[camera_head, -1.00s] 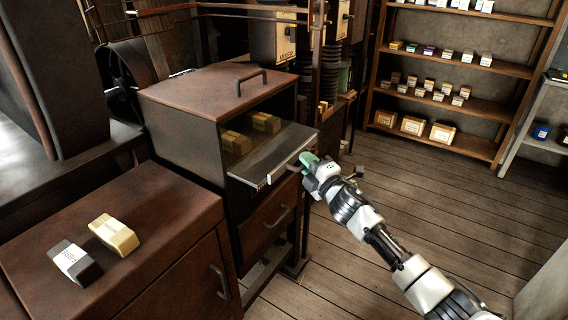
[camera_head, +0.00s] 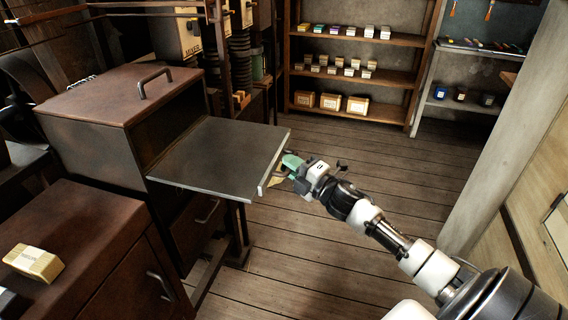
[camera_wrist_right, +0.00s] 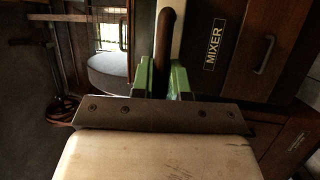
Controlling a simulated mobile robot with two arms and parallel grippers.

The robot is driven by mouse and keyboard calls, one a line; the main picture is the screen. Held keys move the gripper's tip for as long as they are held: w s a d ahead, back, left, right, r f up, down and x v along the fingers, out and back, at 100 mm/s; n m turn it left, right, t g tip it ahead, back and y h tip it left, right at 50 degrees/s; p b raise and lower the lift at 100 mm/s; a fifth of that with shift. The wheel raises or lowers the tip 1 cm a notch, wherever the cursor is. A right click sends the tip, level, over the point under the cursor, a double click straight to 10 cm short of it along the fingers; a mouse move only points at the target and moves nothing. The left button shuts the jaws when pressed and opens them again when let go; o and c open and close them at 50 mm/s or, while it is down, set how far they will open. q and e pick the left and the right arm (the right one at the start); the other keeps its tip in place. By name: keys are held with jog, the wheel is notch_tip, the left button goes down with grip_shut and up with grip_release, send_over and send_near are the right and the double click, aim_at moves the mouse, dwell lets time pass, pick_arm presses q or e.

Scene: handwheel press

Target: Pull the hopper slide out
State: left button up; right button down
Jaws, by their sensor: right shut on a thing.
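The hopper slide (camera_head: 222,155) is a flat grey metal plate in the head view. It sticks out to the right from the brown hopper cabinet (camera_head: 125,95), roughly level. My right gripper (camera_head: 288,166) is at the plate's outer edge. In the wrist view its green fingers (camera_wrist_right: 162,82) stand either side of a dark handle bar (camera_wrist_right: 164,45), and it is shut on this handle. The inner end of the plate is at the cabinet front; the cabinet's inside is hidden. My left gripper is not in view.
A lower cabinet (camera_head: 80,250) with a pale block (camera_head: 34,262) on top stands at the left. A drawer (camera_head: 197,225) sits below the slide. Shelves (camera_head: 365,85) stand at the back, and a pale post (camera_head: 500,130) at the right. The plank floor (camera_head: 340,240) between is open.

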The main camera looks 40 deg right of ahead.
jog(key=shift+f, duration=0.1)
jog(key=c, duration=1.5)
grip_release()
jog(key=o, duration=0.4)
jog(key=shift+s+d, duration=0.25)
jog(key=shift+s, duration=0.05)
jog(key=shift+c, duration=0.2)
jog(key=shift+w+a, duration=0.1)
jog(key=b+v, duration=0.1)
jog(key=v, duration=1)
